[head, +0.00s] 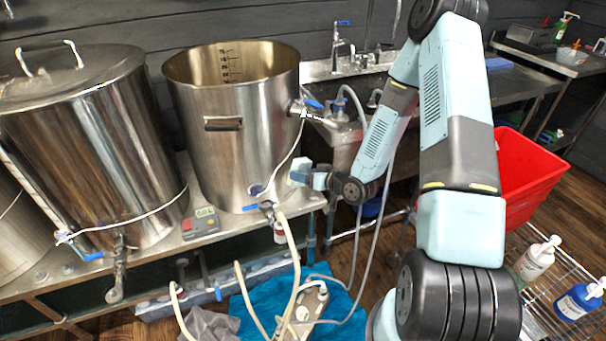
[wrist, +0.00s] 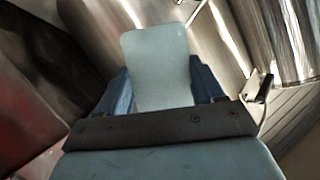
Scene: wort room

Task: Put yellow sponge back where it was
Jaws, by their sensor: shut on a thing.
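My gripper (head: 318,179) is in front of the open steel kettle's lower right side in the head view. It is shut on a pale, grey-white block (head: 298,173) with rounded corners. In the wrist view the block (wrist: 158,62) stands up between the two blue fingers of my gripper (wrist: 160,92). No yellow shows on the block's visible face, so I cannot tell for sure that it is the yellow sponge. The block is close to the kettle wall; I cannot tell if they touch.
The open kettle (head: 240,150) and a lidded kettle (head: 85,130) stand on a steel bench with a small grey device (head: 200,224). A sink (head: 350,85) is behind. A red bin (head: 528,170) and wire rack with bottles (head: 537,258) are right. Hoses hang near my arm.

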